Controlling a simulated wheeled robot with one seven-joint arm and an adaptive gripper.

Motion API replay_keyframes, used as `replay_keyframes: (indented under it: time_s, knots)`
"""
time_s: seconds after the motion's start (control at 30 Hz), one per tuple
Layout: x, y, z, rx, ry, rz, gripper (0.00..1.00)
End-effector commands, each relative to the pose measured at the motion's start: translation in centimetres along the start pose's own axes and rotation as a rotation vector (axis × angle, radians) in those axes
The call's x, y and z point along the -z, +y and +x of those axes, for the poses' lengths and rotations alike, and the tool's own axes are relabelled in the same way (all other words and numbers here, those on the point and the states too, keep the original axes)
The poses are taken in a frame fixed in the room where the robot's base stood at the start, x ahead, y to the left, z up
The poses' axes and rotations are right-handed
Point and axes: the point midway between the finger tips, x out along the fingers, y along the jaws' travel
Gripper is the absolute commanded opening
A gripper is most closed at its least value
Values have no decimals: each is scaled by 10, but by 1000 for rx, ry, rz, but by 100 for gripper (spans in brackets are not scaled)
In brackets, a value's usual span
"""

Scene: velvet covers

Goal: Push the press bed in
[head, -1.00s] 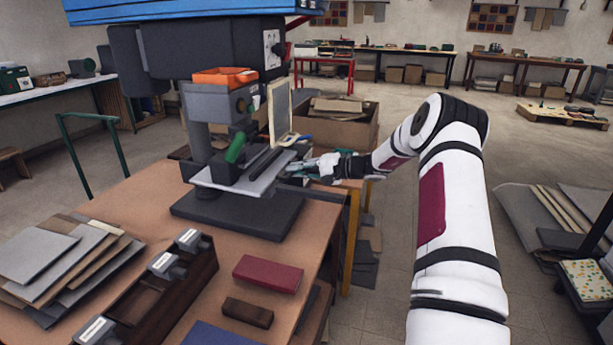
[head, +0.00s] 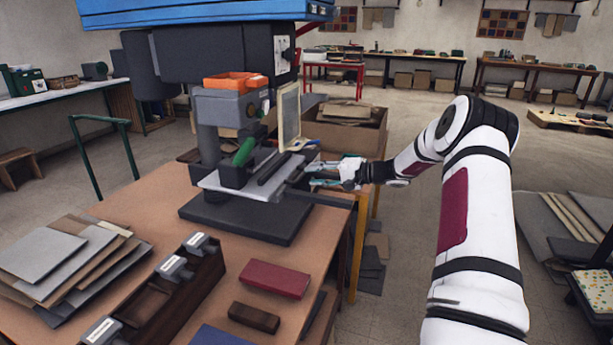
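The press (head: 215,60) stands on the brown table, with a blue top, a dark body and a black base (head: 240,218). Its flat grey bed (head: 215,183) sits above the base, under the press head, with dark bars and a green-handled part over it. My gripper (head: 312,173) is at the right side of the bed, pointing left towards it. Its two teal fingers look apart, with a gap between them and nothing clearly held. I cannot tell whether the fingertips touch the bed. A dark bar (head: 318,198) runs right from the bed, below my gripper.
A framed pale panel (head: 289,118) stands upright behind the bed. A cardboard box (head: 345,132) is behind my gripper. On the table are grey and brown sheets (head: 65,260), a dark wooden tray (head: 150,302), a red block (head: 274,279) and a brown block (head: 254,317).

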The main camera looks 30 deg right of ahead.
Motion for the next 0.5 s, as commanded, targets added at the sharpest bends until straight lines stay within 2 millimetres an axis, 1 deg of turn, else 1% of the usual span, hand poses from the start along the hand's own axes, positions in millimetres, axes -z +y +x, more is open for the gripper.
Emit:
replay_keyframes:
  time_s: [0.03, 0.2, 0.33, 0.5]
  knots:
    - [1, 0, -13, -1, 4, 0, 31]
    - [1, 0, -46, -1, 4, 0, 31]
    - [1, 0, -65, -1, 3, 0, 31]
    - [0, 0, -76, 0, 0, 0, 31]
